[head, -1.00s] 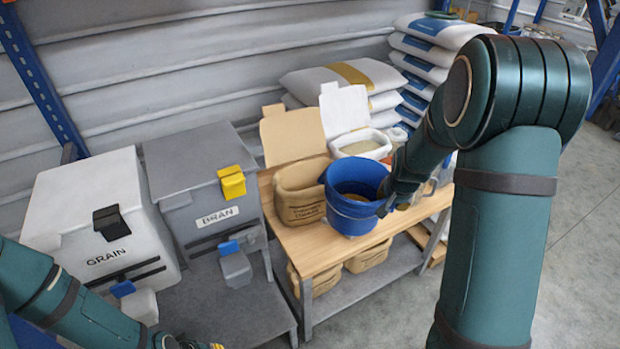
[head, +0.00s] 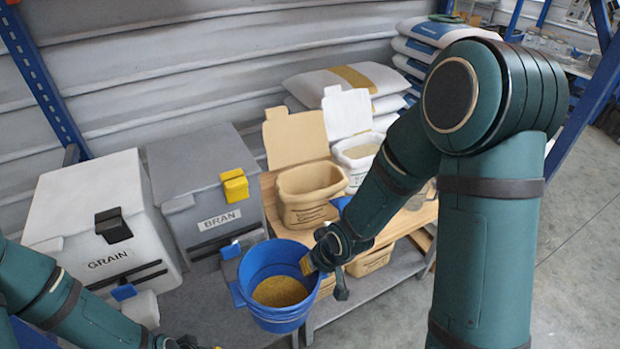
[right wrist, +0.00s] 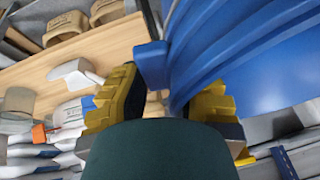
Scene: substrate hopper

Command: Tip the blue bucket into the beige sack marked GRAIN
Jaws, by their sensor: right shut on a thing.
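The blue bucket (head: 262,262) hangs in front of the wooden bench's left end, roughly upright, with golden grain-like material inside. My right gripper (head: 310,262) is shut on its right side at the rim. In the right wrist view, yellow fingertips (right wrist: 165,95) lie beside the bucket's ribbed wall (right wrist: 245,60) and a blue lug. The open beige sack (head: 308,185) stands on the bench behind the bucket, flap raised; its print is too small to read. My left gripper (head: 200,345) is mostly cut off at the bottom edge.
A white open sack (head: 357,150) stands right of the beige one. The white bin marked GRAIN (head: 95,220) and the grey bin marked BRAN (head: 205,185) stand at left. The bench's (head: 268,190) lower shelf holds beige containers. Floor at right is clear.

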